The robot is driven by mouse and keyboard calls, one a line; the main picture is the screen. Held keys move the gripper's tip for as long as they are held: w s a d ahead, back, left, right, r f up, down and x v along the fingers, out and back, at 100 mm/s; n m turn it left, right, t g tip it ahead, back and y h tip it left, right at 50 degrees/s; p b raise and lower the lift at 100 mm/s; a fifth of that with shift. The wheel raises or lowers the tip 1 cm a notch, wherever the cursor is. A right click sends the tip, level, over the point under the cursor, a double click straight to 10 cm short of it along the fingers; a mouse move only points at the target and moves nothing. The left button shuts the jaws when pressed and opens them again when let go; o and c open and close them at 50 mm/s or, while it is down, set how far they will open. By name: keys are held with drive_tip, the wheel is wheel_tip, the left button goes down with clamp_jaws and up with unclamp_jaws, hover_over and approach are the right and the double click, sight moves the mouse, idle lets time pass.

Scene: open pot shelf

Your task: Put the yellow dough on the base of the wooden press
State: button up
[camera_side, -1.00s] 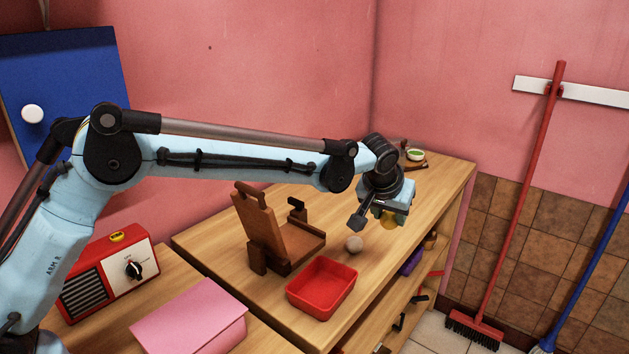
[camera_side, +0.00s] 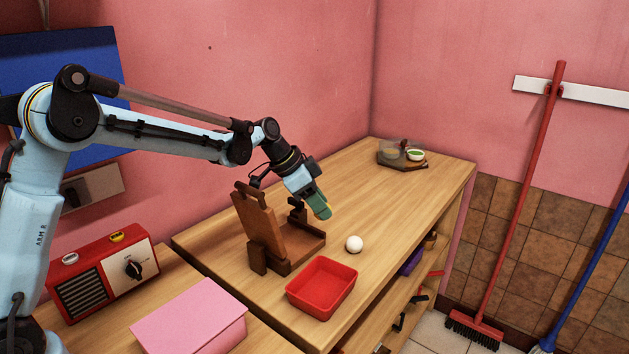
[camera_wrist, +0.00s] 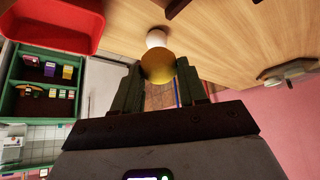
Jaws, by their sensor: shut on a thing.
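My gripper (camera_side: 322,211) is shut on the yellow dough (camera_wrist: 158,66), a round ball between the fingertips in the wrist view. The gripper is tilted and appears above and near the right side of the wooden press (camera_side: 262,228). The press stands on the counter with its hinged board raised and leaning back. Its flat base (camera_side: 308,241) is bare where visible. The exact gap between dough and base cannot be told.
A white ball (camera_side: 354,244) lies on the counter right of the press. A red tray (camera_side: 322,287) stands in front of the press.

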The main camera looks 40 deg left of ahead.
drive_tip(key=s+a+r+m+g+h, duration=0.2)
drive_tip(key=s+a+r+m+g, duration=0.15)
drive_tip(key=a+m, duration=0.35)
wheel_tip(320, 180, down, 11)
drive_tip(key=shift+s+d+r, duration=0.1)
drive_tip(key=shift+r, duration=0.1)
drive_tip(key=o, duration=1)
drive_tip(key=shift+f, duration=0.1)
drive_tip(key=shift+o, duration=0.2)
drive_tip(key=v, duration=1.2)
